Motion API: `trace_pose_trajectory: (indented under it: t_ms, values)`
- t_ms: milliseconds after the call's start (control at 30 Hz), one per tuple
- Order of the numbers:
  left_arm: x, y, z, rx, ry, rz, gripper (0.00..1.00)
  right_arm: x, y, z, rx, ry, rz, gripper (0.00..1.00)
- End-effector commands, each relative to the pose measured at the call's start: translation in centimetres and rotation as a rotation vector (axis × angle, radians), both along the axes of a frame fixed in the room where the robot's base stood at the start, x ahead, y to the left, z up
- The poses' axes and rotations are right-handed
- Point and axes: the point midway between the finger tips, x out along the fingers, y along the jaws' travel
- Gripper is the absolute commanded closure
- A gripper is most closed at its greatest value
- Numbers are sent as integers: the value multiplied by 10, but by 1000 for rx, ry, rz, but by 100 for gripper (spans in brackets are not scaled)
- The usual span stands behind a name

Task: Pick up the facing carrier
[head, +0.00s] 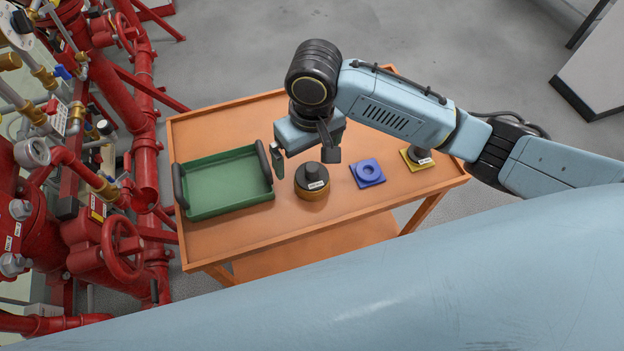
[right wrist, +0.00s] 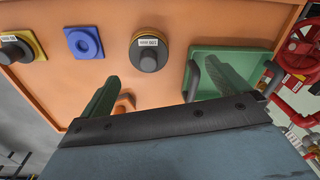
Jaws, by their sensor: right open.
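The facing carrier appears to be the round black piece (head: 311,177) with a knob on top, a white label and a brown-orange lower ring. It stands upright on the orange table, between the green tray and the blue square. It also shows in the right wrist view (right wrist: 148,52), beyond the fingertips and between their lines. The label is too small to read surely. My right gripper (head: 304,160) is open and empty, above and slightly behind the piece, apart from it. Its two green-grey fingers show in the wrist view (right wrist: 163,70). My left gripper is out of view.
A green tray (head: 225,209) with black handles is left of the piece. A blue square with a ring (head: 367,172) and a similar black knobbed piece on a yellow square (head: 416,158) are right. The orange table (head: 330,219) is clear in front. Red pipework (head: 118,245) stands left.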

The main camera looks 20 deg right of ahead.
Motion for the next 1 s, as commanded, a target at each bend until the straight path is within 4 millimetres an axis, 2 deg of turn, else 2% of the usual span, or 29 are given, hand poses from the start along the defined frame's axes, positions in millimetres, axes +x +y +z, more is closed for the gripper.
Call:
trace_pose_trajectory:
  t_ms: [100, 200, 500, 600, 833, 1000]
  values:
    - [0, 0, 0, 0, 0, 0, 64, 10, -10, 7, -45, 13, -33, 0]
    - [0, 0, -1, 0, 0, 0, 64, 12, -14, 3, -60, 20, -47, 0]
    - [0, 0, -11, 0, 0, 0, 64, 12, -14, -52, -60, 22, -48, 0]
    - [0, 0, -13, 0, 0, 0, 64, 13, -14, -65, -59, 20, -48, 0]
    - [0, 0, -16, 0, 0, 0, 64, 14, -14, -81, -60, 19, -47, 0]
    - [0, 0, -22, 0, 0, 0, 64, 18, -15, -108, -60, 20, -46, 0]
